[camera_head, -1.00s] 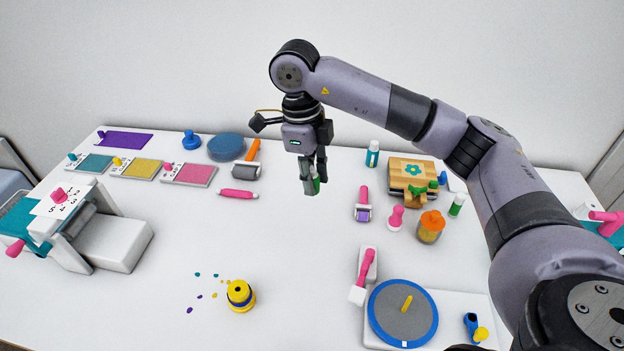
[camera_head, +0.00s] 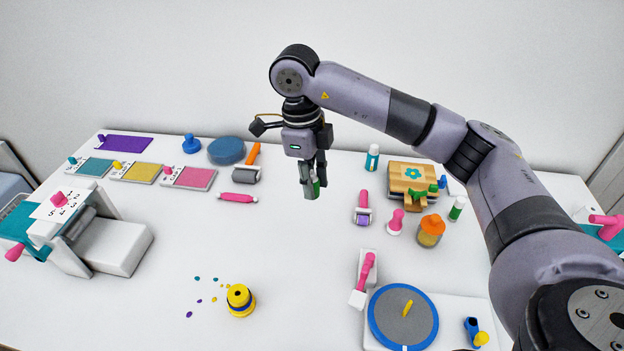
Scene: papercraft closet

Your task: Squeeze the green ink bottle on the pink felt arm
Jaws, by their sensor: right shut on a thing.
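My right gripper (camera_head: 313,190) is shut on the green ink bottle (camera_head: 316,187), which hangs above the middle of the table. The fingers hide much of the bottle, and its green part shows between them. A pink arm (camera_head: 366,268) sits on a small white base with a white block at its front end, to the right of and nearer than the gripper. I take this to be the pink felt arm. The gripper and bottle are apart from it. My left gripper is not in view.
A blue-rimmed grey disc (camera_head: 404,322) lies near the pink arm. A yellow round stacked object (camera_head: 240,298) stands front left. A teal-and-white machine (camera_head: 105,245) is at the left, with ink pads (camera_head: 188,178) behind it. Other bottles (camera_head: 456,209) stand at the right.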

